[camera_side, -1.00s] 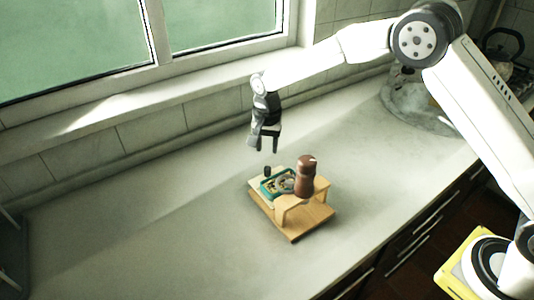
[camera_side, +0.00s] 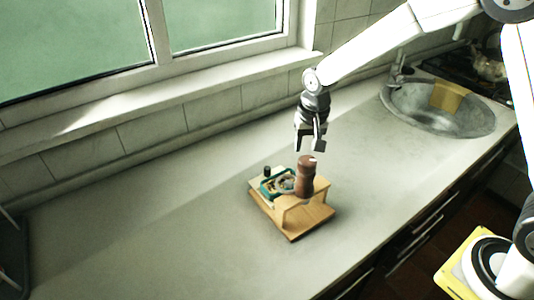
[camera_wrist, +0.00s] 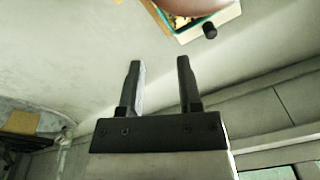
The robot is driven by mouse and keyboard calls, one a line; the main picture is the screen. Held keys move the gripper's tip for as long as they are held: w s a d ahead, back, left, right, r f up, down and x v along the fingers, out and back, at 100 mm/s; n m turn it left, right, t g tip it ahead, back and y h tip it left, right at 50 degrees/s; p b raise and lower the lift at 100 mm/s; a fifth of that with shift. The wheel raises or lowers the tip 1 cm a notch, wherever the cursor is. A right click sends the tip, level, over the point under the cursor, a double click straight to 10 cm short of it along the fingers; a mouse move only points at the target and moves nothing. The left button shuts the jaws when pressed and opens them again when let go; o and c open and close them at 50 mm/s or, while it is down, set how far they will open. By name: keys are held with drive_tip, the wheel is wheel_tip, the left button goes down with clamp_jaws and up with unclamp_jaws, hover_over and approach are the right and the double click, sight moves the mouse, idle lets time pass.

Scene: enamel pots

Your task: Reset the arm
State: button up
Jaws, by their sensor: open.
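My gripper (camera_side: 311,146) hangs in the air above the counter, fingers pointing down, a little above and behind a brown pepper-mill-like object. In the wrist view my gripper (camera_wrist: 160,75) has its two fingers apart with nothing between them. The brown object (camera_side: 305,177) stands upright at a small wooden stand (camera_side: 310,217) on the counter. A green-rimmed tray (camera_side: 277,184) with small pieces in it sits at the stand's left, with a dark knob (camera_side: 267,171) at its back. In the wrist view the tray (camera_wrist: 200,27) shows only partly at the top edge.
The grey counter (camera_side: 150,235) is clear to the left of the stand. A round sink (camera_side: 425,118) lies at the back right with a tan block (camera_side: 449,96) in it and a tap (camera_side: 398,68) behind. A tiled wall and window run along the back.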

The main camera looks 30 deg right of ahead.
drive_tip(key=s+d+n, duration=0.2)
drive_tip(key=s, duration=0.6)
drive_tip(key=s+d+n+t, duration=0.1)
drive_tip(key=s+d+n, duration=0.2)
drive_tip(key=s, duration=0.6)
drive_tip(key=shift+s+r, duration=0.25)
drive_tip(key=shift+d, duration=0.1)
idle(0.5)
